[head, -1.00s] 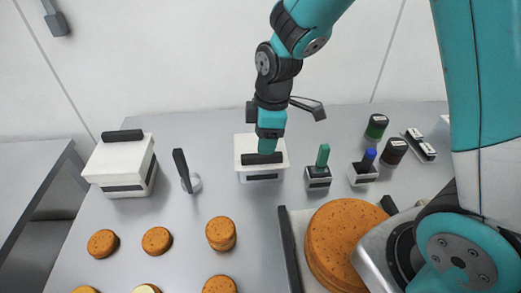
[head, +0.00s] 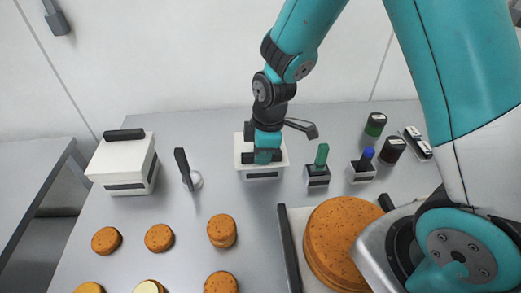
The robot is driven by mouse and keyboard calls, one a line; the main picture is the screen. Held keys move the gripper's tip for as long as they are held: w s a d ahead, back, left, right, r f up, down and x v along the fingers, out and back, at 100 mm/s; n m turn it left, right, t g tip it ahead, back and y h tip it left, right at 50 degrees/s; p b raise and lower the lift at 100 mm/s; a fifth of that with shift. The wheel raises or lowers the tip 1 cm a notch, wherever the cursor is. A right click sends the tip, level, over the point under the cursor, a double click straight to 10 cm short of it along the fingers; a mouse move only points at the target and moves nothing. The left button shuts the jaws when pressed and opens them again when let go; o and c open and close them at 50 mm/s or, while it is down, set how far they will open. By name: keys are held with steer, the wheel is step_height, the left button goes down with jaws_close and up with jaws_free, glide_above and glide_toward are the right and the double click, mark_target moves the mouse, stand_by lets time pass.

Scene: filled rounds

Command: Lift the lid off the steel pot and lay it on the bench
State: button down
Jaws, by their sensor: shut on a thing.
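My gripper (head: 265,157) is at a white square container (head: 262,176) with a black bar handle (head: 246,158) across its top, near the middle of the bench (head: 150,225). The gripper is shut on the bar; its teal end covers the bar's middle, and the bar shows on both sides. The white lid looks seated on the container, with no clear gap. The container looks white and box-like, not like a steel pot.
A larger white box (head: 125,169) with a black bar stands at left. Green-handled (head: 318,176) and blue-topped (head: 361,172) holders stand right. Round brown cakes (head: 222,229) and a large cake (head: 340,235) on a tray lie nearer.

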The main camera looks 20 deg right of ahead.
steer(key=shift+r, duration=0.1)
step_height(320, 180, up, 25)
steer(key=p, duration=0.2)
steer(key=shift+p, duration=0.3)
stand_by(0.3)
stand_by(0.4)
steer(key=d+f+b, duration=0.1)
steer(key=d+f, duration=0.3)
steer(key=d, duration=0.3)
steer(key=s+d+f+b, duration=0.1)
steer(key=d+f, duration=0.2)
steer(key=d, duration=0.4)
steer(key=d+f+b, duration=0.2)
steer(key=d+f, duration=0.2)
steer(key=d, duration=0.2)
steer(key=f, duration=0.5)
steer(key=f+p, duration=0.1)
steer(key=f, duration=0.4)
steer(key=f+p, duration=0.1)
steer(key=f, duration=0.4)
steer(key=shift+s+d, duration=0.25)
steer(key=shift+d, duration=0.05)
steer(key=shift+f, duration=2.15)
